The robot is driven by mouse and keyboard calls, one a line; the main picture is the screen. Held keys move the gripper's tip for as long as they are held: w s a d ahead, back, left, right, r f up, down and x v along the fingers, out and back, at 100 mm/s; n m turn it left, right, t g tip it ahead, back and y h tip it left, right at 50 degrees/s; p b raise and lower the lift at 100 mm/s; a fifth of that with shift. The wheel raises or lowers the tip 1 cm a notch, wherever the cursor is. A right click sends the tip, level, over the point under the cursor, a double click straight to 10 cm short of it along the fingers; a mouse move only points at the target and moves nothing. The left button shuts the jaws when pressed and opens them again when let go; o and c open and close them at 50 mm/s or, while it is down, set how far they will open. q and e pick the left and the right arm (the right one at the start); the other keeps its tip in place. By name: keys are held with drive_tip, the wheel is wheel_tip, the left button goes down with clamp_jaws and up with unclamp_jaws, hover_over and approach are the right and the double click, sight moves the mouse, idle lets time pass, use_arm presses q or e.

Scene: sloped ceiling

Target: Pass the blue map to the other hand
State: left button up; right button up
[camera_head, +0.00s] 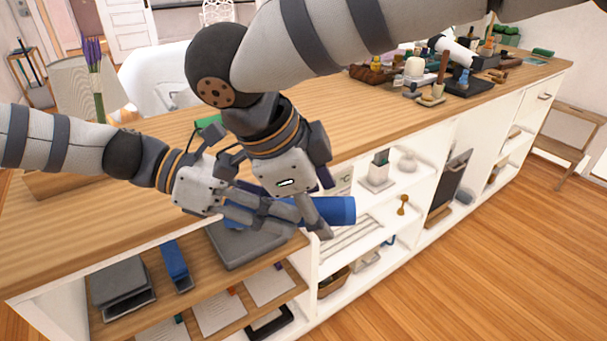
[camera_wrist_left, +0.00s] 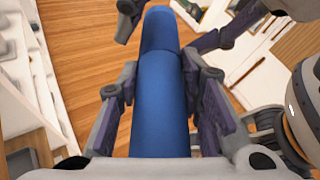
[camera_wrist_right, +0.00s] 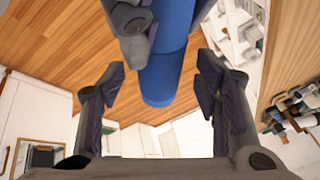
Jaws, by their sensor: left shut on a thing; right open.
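The blue map (camera_head: 338,210) is a rolled blue cylinder, held out in front of the counter. My left gripper (camera_head: 275,212) is shut on it; in the left wrist view the map (camera_wrist_left: 163,110) lies between its fingers and points away. My right gripper (camera_head: 322,205) is open above the map's far part. In the right wrist view the map's end (camera_wrist_right: 165,85) shows between the spread fingertips, with space on both sides. Contact with the right fingers cannot be told. The right gripper hides part of the map in the head view.
The wooden counter (camera_head: 150,235) has open shelves below, holding a grey tray (camera_head: 245,245), a blue box-like item (camera_head: 175,265) and papers. Several small items crowd the counter's far right end. A vase of purple flowers (camera_head: 94,70) stands at left. The wood floor (camera_head: 480,270) is clear.

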drive_tip(key=shift+w+d+f, duration=0.2)
drive_tip(key=shift+d+f, duration=0.1)
drive_tip(key=shift+f, duration=0.25)
drive_tip(key=c, duration=1.2)
use_arm(q)
drive_tip(key=o, duration=1.2)
